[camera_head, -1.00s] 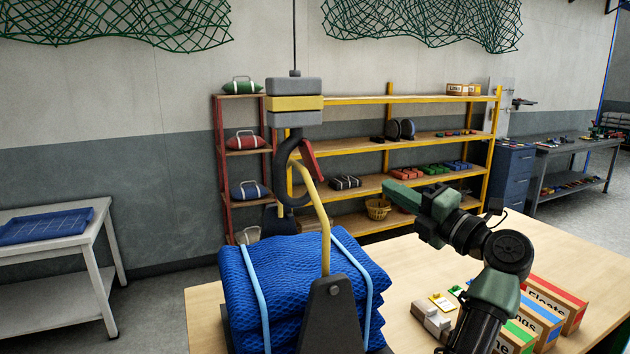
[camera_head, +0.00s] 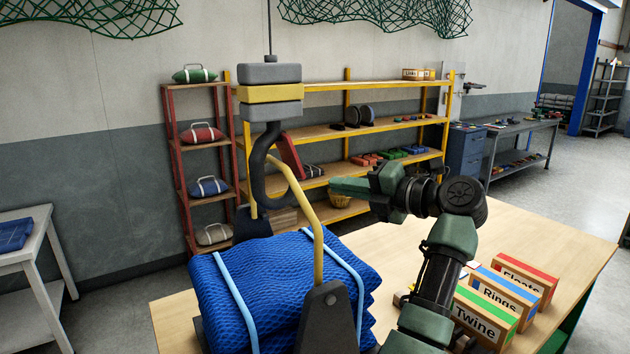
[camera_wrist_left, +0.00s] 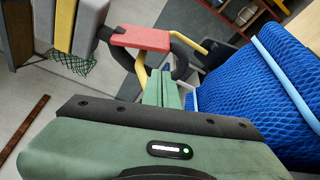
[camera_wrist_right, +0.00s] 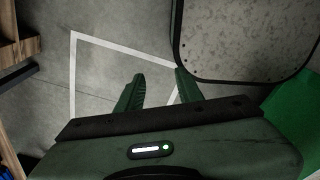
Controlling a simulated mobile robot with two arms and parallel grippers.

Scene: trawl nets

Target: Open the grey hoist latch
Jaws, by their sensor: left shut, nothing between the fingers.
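The hoist block (camera_head: 270,93), grey with a yellow band, hangs on a cable. Below it is a dark hook (camera_head: 258,170) with a red latch plate (camera_head: 289,155), which slants down from the shank; no grey latch shows. A yellow bail (camera_head: 318,240) over the blue net bundle (camera_head: 250,290) rises to the hook. My left gripper (camera_head: 337,187) is shut and empty, pointing left, just right of the latch. In the left wrist view its fingers (camera_wrist_left: 168,88) lie just below the red latch (camera_wrist_left: 140,38), apparently apart from it. My right gripper (camera_wrist_right: 158,90) is open and empty over the floor.
The bundle sits on a wooden table (camera_head: 400,247) with boxes marked Twine (camera_head: 480,325), Rings and Floats at the right. A yellow shelf (camera_head: 330,131) and a red rack (camera_head: 205,168) stand behind. A panel (camera_wrist_right: 245,40) is near my right gripper.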

